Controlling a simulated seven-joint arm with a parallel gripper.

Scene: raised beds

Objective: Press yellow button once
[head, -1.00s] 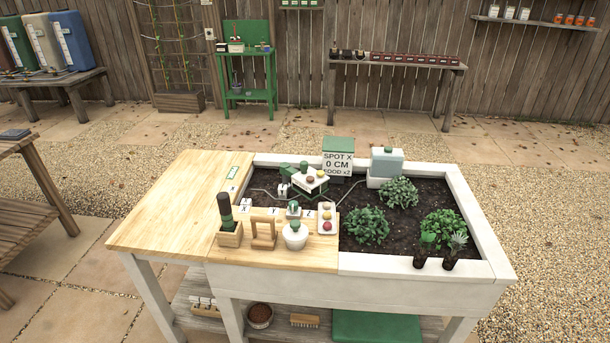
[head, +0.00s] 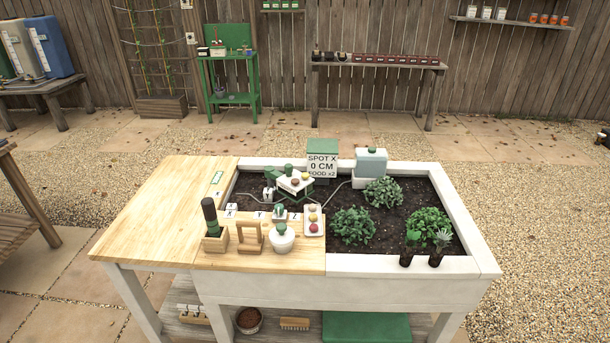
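A small white panel (head: 305,233) lies on the wooden board at the front of the raised bed. It carries three round buttons in a column: a yellow button (head: 313,218) in the middle, a pale orange-brown one (head: 313,208) behind it and a red one (head: 314,228) in front. A second white box (head: 295,187) with small coloured round tops and a green knob stands on the soil farther back; its colours are too small to tell surely. My gripper is not in view.
Left of the panel stand a white pot (head: 282,240), a wooden frame (head: 250,238) and a dark-handled tool in a wooden block (head: 214,240). A sign (head: 322,166) and pale-blue tank (head: 371,163) stand behind. Plants (head: 353,226) fill the right. The left board (head: 160,210) is mostly clear.

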